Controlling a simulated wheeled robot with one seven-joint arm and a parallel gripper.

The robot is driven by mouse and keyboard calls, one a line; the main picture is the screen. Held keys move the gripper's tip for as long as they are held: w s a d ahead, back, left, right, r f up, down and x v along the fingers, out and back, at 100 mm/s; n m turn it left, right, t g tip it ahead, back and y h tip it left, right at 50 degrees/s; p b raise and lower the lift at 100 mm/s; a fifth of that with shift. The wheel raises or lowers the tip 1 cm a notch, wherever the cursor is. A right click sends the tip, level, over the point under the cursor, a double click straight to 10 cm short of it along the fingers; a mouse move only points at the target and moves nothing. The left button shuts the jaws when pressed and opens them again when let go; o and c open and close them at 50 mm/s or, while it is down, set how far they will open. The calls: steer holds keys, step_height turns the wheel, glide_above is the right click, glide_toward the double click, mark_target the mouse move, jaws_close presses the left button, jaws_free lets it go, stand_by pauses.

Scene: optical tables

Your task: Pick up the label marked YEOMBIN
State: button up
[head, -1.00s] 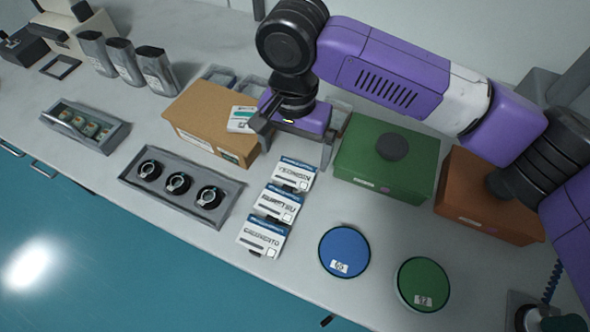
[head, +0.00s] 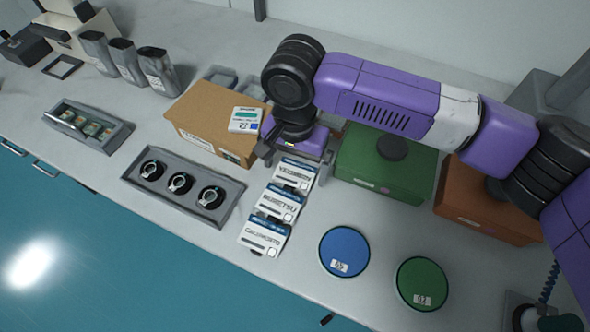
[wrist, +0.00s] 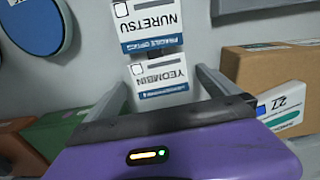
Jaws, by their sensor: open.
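The white label marked YEOMBIN (head: 293,173), with a blue band, is the rearmost of a row of three labels. In the wrist view the YEOMBIN label (wrist: 163,78) shows its text upside down, between my two fingers. My gripper (head: 297,164) is open and empty, with a finger on either side of that label's rear end. I cannot tell whether the fingers touch it. The label marked NURETSU (head: 281,202) lies just in front, also seen in the wrist view (wrist: 150,25). A third label (head: 264,235) is nearest the table's front.
A cardboard box (head: 203,138) with a label on top stands close left. A green box (head: 375,172) is close right, with an orange-brown box (head: 475,217) beyond. A grey tray (head: 160,198) with black rings lies left; blue (head: 345,248) and green (head: 423,280) discs lie front right.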

steer(key=shift+f, duration=0.15)
stand_by(0.3)
steer(key=shift+c, duration=0.2)
steer(key=c, duration=1.3)
steer(key=shift+r+b, duration=0.2)
steer(key=shift+b, duration=0.15)
